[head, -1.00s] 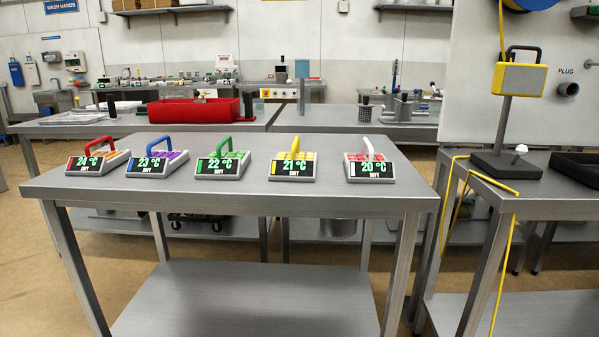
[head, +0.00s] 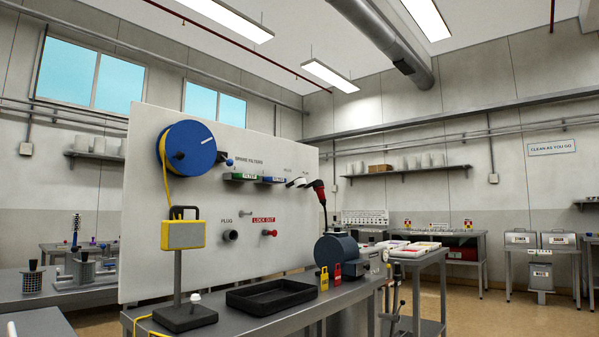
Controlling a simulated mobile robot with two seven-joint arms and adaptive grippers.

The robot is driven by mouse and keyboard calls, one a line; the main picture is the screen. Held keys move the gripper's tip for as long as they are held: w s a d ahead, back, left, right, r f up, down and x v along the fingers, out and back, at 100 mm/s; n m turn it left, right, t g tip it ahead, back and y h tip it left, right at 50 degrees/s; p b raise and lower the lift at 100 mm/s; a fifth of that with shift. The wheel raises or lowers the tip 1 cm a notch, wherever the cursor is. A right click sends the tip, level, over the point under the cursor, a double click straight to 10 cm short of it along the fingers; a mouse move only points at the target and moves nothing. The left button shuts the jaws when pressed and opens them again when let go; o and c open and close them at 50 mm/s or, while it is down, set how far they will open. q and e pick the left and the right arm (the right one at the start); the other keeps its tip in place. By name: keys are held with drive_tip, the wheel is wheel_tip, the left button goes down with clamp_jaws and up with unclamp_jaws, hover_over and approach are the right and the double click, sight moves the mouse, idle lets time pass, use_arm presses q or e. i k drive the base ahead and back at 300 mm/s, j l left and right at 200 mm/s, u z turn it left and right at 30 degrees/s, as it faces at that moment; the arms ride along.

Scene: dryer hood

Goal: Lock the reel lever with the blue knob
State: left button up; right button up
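The blue reel (head: 190,148) is mounted on the upper left of a white upright panel. Yellow cord is wound on it and hangs down from its left side. A small blue knob (head: 229,162) shows just right of the reel, by a dark fitting (head: 221,156) that appears to be its lever. The parts are too small to tell the lever's position. Neither of my grippers is in view.
The white panel (head: 284,164) also carries a plug socket (head: 230,235) and a red knob (head: 271,233). On the bench in front stand a yellow box (head: 183,235) on a post, a black tray (head: 245,299), and a blue drum (head: 336,250). Open floor lies right.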

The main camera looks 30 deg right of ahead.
sight(230, 162)
drive_tip(key=z, duration=0.6)
drive_tip(key=i+l+u, duration=0.15)
drive_tip(key=l+u, duration=0.2)
drive_tip(key=i+l+u, duration=0.1)
drive_tip(key=l+u, duration=0.25)
drive_tip(key=l, duration=0.25)
drive_tip(key=l+u, duration=0.35)
drive_tip(key=l, duration=0.15)
